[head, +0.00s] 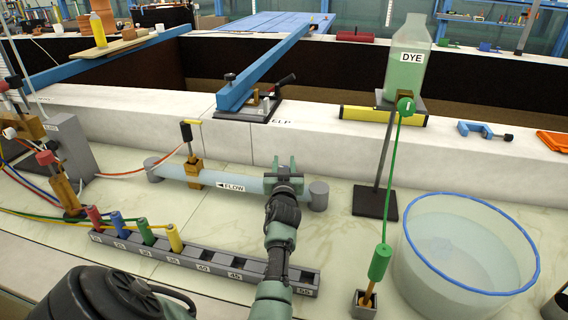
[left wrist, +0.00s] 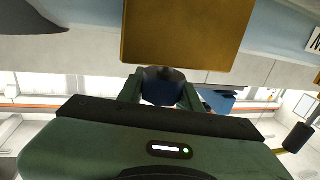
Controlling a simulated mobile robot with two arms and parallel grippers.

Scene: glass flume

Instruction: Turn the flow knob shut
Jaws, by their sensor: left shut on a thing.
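A pale blue glass tube (head: 222,179) with an arrow label reading FLOW lies along the bench between grey end blocks. My left gripper (head: 284,172) reaches over the tube's right part, near the right end block. It is shut on a dark blue round knob (left wrist: 163,87), apparently the flow knob, seen between the fingers in the left wrist view. A large brass block (left wrist: 185,32) stands just beyond the knob there. In the head view my gripper hides the knob, so its turn angle cannot be told. My right gripper is not in view.
A grey rack (head: 225,266) with coloured plugs lies in front of the tube. A brass clamp (head: 195,172) sits on the tube's left part. A dye bottle (head: 407,60) on a stand (head: 375,200) and a blue-rimmed basin (head: 410,272) are to the right.

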